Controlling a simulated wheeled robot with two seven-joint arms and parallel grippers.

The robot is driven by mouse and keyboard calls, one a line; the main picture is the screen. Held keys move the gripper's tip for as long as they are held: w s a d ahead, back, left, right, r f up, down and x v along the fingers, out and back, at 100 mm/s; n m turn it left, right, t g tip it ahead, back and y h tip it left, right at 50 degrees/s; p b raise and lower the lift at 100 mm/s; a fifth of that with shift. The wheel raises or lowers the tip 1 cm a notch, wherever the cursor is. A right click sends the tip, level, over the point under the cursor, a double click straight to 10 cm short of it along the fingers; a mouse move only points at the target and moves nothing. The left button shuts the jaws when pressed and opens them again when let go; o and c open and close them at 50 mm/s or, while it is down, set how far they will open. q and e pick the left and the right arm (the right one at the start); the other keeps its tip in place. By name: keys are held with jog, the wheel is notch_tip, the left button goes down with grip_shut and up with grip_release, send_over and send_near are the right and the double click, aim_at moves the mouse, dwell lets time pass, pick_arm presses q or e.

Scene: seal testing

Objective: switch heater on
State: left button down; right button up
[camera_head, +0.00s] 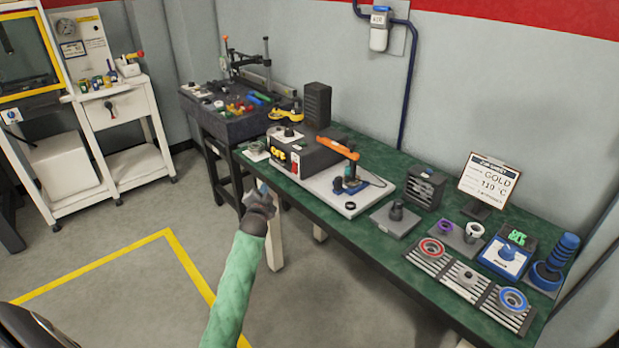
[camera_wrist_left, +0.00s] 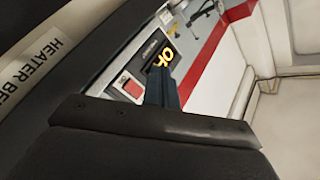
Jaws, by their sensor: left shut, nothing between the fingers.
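The heater is a dark box (camera_head: 308,154) on a white base plate at the near edge of the green bench. My left gripper (camera_head: 256,192) is shut and empty, in front of and below the heater in the head view, apart from the switch. It shows in the left wrist view as dark closed fingers (camera_wrist_left: 163,90). My right gripper is not in view.
A job sheet (camera_head: 488,180) reads gold, 110 °C. Seal parts and a blue-ringed fixture (camera_head: 513,299) lie at right. A dark tray table (camera_head: 228,118) stands left. The floor before the bench is clear.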

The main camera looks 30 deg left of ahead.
aim_at(294, 168)
pick_arm(q)
jog(key=r+m+t, duration=0.2)
jog(key=shift+w+d+r+m, duration=0.2)
jog(key=shift+d+r+m, duration=0.15)
jog(key=shift+m, duration=0.05)
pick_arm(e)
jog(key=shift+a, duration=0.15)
pick_arm(q)
jog(key=shift+f, duration=0.1)
jog(key=shift+w, duration=0.1)
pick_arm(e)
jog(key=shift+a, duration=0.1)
pick_arm(q)
jog(key=w+d+b, duration=0.1)
jog(key=w, duration=0.1)
jog(key=w+d+b, duration=0.1)
jog(key=w, duration=0.2)
jog(key=w+d+f+b, duration=0.1)
jog(key=w+b, duration=0.1)
jog(key=w, duration=0.1)
jog(key=shift+d, duration=0.1)
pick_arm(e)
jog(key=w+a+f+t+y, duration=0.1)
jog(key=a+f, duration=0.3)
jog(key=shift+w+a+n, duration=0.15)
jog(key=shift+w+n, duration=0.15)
